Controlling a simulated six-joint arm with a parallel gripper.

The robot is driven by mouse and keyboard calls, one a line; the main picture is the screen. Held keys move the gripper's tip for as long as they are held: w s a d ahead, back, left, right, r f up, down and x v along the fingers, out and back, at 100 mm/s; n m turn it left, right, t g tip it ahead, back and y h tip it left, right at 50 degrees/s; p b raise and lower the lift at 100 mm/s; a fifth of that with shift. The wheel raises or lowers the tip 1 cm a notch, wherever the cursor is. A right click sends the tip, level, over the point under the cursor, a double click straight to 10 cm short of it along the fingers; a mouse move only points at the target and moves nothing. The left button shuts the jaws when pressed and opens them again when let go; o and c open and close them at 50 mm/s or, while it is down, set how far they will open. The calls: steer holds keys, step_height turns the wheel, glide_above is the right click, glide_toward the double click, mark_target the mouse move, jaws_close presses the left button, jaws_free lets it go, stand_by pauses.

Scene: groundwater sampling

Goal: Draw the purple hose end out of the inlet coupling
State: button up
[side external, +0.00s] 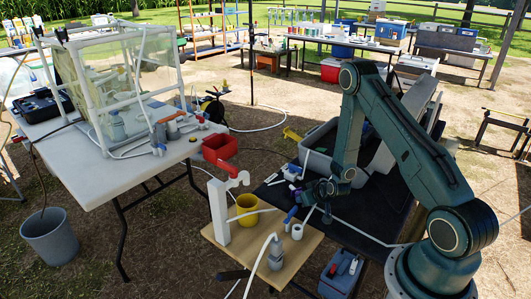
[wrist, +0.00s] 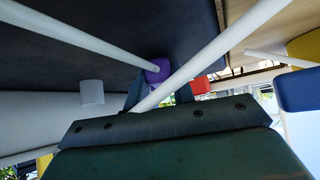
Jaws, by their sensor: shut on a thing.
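My gripper (side external: 312,192) is low over the dark work surface, near the wooden board's back edge. In the wrist view, its dark fingers (wrist: 160,86) are shut around the purple hose end (wrist: 158,69). A white hose (wrist: 85,35) runs from the purple end to the upper left. A second white hose (wrist: 225,45) crosses in front of the fingers and hides part of the grip. In the side view the purple end is too small and dark to make out clearly. I cannot clearly pick out the inlet coupling, or tell whether the hose end still touches it.
A grey bin (side external: 322,141) stands behind my gripper. A blue piece (wrist: 297,90) is close on the right in the wrist view.

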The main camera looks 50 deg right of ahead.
steer(key=shift+f, duration=0.15)
steer(key=o, duration=0.9)
steer(key=shift+o, duration=0.2)
steer(key=v, duration=1.2)
steer(key=shift+w, duration=0.15)
